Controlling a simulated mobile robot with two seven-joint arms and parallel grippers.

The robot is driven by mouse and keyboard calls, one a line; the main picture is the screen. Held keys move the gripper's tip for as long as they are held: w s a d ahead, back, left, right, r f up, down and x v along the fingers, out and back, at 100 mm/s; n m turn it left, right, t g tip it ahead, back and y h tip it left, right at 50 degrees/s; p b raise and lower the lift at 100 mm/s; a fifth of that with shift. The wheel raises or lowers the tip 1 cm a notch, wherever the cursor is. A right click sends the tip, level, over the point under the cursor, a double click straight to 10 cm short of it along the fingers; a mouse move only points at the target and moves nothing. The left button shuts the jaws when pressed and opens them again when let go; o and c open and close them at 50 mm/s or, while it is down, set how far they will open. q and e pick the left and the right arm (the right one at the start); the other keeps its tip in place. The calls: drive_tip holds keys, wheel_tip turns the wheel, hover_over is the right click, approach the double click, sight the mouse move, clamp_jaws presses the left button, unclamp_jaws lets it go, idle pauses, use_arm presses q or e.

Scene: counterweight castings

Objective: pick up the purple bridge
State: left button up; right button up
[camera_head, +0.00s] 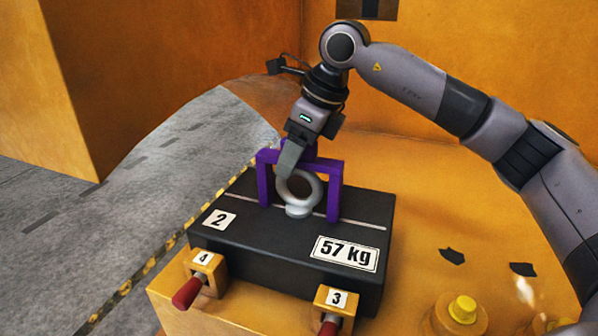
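The purple bridge (335,183) stands upright on top of a black casting (270,243), with one leg on either side of a pale ring (315,191). The middle of its top bar is partly hidden by my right gripper. My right gripper (290,163) comes down from above at the bridge's middle, with a grey finger in front of the top bar. Only one finger shows clearly, so I cannot tell whether it is open or shut on the bridge. My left gripper is not in view.
The casting bears labels "2" and "57 kg" and rests on an orange base (240,310). Red-handled clamps (190,290) (330,325) stand at its front. A yellow knob (463,309) is at lower right. Grey floor (60,240) lies left.

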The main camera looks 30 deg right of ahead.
clamp_jaws()
drive_tip(key=shift+r, duration=0.15)
wheel_tip(320, 180, up, 20)
drive_tip(key=p, duration=0.1)
drive_tip(key=shift+p, duration=0.3)
idle(0.4)
